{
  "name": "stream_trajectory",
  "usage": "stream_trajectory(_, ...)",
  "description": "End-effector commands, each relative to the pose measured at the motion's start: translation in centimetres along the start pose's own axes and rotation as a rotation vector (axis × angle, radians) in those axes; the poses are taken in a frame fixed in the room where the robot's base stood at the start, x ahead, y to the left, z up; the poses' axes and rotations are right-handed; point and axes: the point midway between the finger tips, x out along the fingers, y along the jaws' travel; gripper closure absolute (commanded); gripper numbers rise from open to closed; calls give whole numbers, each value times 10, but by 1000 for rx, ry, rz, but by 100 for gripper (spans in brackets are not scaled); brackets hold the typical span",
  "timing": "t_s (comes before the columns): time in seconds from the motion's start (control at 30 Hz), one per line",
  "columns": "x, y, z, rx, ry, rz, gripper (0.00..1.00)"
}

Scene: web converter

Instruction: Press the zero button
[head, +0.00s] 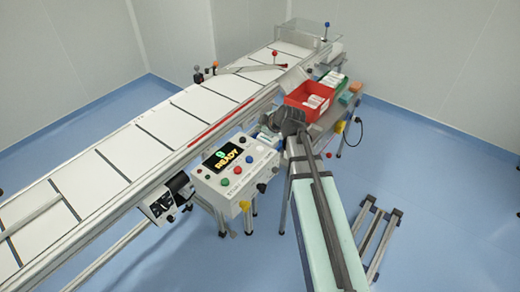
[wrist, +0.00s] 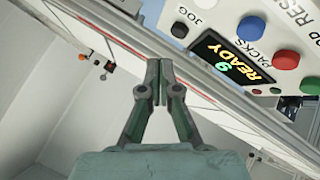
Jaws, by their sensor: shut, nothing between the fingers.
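A white control box (head: 235,178) stands beside the conveyor, with a lit display (head: 222,156) reading READY. I cannot read which control is marked zero. My gripper (wrist: 158,72) is shut and empty, left of the panel in the wrist view.
A long conveyor (head: 180,125) with white panels runs diagonally behind the box. A red bin (head: 310,100) with white packs stands on a side table close to my arm's end. A metal stand (head: 378,245) is at the right. Blue floor (head: 430,190) is open there.

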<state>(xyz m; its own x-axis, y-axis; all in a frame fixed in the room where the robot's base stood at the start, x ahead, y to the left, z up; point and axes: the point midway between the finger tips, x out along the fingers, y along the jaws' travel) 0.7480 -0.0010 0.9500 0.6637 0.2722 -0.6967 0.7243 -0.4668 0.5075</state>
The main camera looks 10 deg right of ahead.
Motion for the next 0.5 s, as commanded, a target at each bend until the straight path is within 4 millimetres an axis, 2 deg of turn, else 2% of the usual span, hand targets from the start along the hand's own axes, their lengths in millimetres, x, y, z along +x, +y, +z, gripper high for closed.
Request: stream_trajectory(0.5, 46, -34, 34, 0, 0, 0, 100)
